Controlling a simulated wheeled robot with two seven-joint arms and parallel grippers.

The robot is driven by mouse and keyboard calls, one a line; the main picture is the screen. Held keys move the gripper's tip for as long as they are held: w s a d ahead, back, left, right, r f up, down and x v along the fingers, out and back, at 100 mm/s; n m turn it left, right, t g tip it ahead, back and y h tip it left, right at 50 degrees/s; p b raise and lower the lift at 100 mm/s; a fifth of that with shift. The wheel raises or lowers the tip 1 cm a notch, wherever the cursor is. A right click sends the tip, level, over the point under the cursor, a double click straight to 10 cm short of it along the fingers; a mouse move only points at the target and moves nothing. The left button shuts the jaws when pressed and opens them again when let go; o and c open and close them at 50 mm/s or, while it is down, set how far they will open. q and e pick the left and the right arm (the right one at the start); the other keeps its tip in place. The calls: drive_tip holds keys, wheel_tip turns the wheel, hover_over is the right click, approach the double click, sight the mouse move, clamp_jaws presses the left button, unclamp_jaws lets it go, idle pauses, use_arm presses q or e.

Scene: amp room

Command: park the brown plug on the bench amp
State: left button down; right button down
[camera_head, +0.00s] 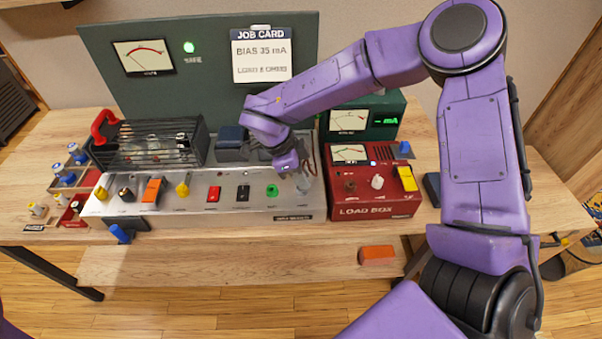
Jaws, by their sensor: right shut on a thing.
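The bench amp (140,210) is the long silver chassis on the bench, with a row of coloured knobs and switches along its front. My right gripper (304,186) is over the right end of its top, near the green knob (272,190). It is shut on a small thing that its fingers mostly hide. Thin reddish-brown wires (311,158) show beside the gripper. I cannot make out a brown plug clearly. A small brown round part (350,186) sits on the red load box (372,208); I cannot tell whether it is a knob or a plug. My left gripper is not in view.
A black wire cage with a red handle (104,128) stands on the amp's left. A green meter box (383,117) stands behind the load box. An orange block (377,255) lies on the lower front ledge. Small blue-capped parts (68,178) stand at far left.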

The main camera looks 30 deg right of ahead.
drive_tip(key=shift+f, duration=0.3)
drive_tip(key=c, duration=0.9)
unclamp_jaws()
drive_tip(key=v, duration=1)
drive_tip(key=shift+a+r, duration=0.1)
drive_tip(key=shift+r, duration=0.2)
